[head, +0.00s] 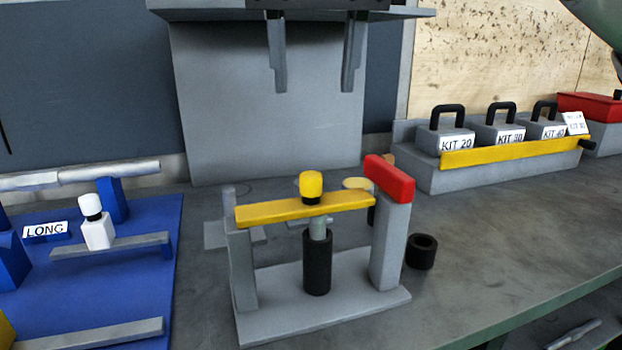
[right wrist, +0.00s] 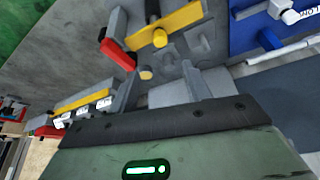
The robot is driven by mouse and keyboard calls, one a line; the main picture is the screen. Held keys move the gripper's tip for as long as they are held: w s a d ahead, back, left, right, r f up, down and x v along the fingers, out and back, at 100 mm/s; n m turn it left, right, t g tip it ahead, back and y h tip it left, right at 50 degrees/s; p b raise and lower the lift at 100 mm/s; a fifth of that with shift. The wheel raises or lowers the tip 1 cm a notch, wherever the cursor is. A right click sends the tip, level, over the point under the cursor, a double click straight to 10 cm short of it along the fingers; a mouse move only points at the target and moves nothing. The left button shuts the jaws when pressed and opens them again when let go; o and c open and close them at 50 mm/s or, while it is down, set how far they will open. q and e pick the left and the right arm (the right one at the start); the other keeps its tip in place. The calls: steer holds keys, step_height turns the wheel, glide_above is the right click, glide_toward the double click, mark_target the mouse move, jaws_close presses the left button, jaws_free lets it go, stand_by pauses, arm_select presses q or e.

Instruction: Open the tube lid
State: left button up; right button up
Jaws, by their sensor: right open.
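A grey fixture (head: 345,312) stands on the bench, holding an upright black tube (head: 317,262) with a grey neck. A yellow lid bar (head: 270,211) with a yellow knob (head: 311,184) lies level across its top. The bar's right end reaches the right post, beside a red block (head: 390,178). In the right wrist view the bar (right wrist: 180,20) and red block (right wrist: 117,54) show near the top. My right gripper (head: 314,86) is open and empty, above and beyond the lid bar, fingers pointing down. It touches nothing. My left gripper is out of view.
A grey panel (head: 205,120) stands behind the fixture. A blue board (head: 150,255) with a white bottle-shaped piece (head: 97,228) lies left. A kit rack (head: 430,178) is at the back right. A black ring (head: 421,252) lies right of the fixture.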

mark_target(311, 175)
steer(key=b+x, duration=0.3)
steer(key=x, duration=1.1)
steer(key=shift+s+f, duration=0.1)
steer(key=shift+f, duration=0.05)
steer(key=shift+w+f, duration=0.3)
steer(key=shift+f, duration=0.35)
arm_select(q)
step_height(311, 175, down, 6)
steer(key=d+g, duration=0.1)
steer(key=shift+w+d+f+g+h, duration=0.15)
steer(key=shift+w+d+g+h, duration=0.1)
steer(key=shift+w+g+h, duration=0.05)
arm_select(e)
steer(key=shift+c, duration=0.3)
jaws_close()
